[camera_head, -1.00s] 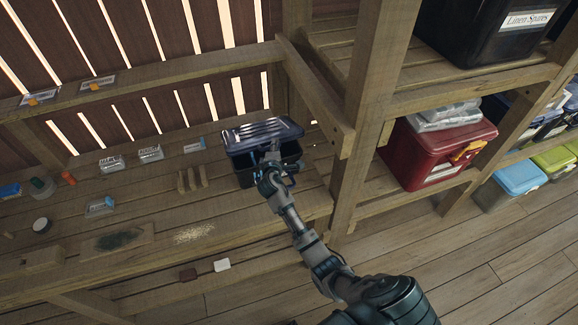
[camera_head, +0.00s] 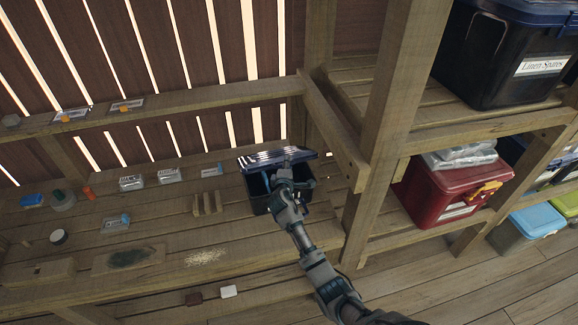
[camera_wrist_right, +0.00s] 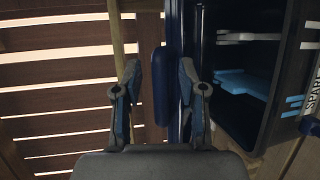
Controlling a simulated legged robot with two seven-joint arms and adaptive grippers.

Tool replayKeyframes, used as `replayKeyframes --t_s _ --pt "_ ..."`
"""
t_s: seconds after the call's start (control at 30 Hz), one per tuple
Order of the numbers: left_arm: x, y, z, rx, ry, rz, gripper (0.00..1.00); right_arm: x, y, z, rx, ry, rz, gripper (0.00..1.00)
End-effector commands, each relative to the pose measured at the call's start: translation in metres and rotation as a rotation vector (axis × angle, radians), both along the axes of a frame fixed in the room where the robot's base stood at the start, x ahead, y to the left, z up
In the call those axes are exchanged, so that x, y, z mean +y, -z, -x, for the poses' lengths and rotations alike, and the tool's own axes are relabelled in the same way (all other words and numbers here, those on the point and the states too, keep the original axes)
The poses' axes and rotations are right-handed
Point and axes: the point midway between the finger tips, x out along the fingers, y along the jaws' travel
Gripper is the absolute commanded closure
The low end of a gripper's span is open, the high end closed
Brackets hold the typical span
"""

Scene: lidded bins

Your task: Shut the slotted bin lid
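The bin (camera_head: 258,201) is a dark box standing at the right end of the wooden bench. Its dark blue slotted lid (camera_head: 262,160) is raised at the back, leaving the bin open. My right gripper (camera_head: 283,174) is over the bin, close in front of the lid, and partly hides both. In the right wrist view my right gripper (camera_wrist_right: 159,78) is open, with a dark blue part of the lid (camera_wrist_right: 162,95) showing between its fingers; I cannot tell whether they touch. The open bin interior (camera_wrist_right: 240,55) there holds light blue and grey items. My left gripper is not in view.
A wooden post (camera_head: 382,120) stands close right of the bin. Wooden blocks (camera_head: 207,203) lie to its left, with small packets (camera_head: 170,175) behind. A red bin (camera_head: 440,190) and a black bin (camera_head: 495,55) sit on the right shelves.

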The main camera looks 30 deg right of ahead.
Motion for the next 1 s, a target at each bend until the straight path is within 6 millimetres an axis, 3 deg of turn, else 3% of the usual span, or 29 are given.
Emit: replayKeyframes --t_s 0.33,0.73,1.0 --pt "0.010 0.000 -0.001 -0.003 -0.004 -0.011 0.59 0.003 0.000 0.007 -0.001 -0.002 -0.004 0.59" --pt "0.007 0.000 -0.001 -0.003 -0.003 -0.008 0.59 0.052 -0.014 0.074 0.002 -0.003 -0.002 0.59" --pt "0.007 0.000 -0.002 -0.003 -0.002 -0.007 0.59 0.068 -0.020 0.096 0.003 -0.001 0.000 0.59"
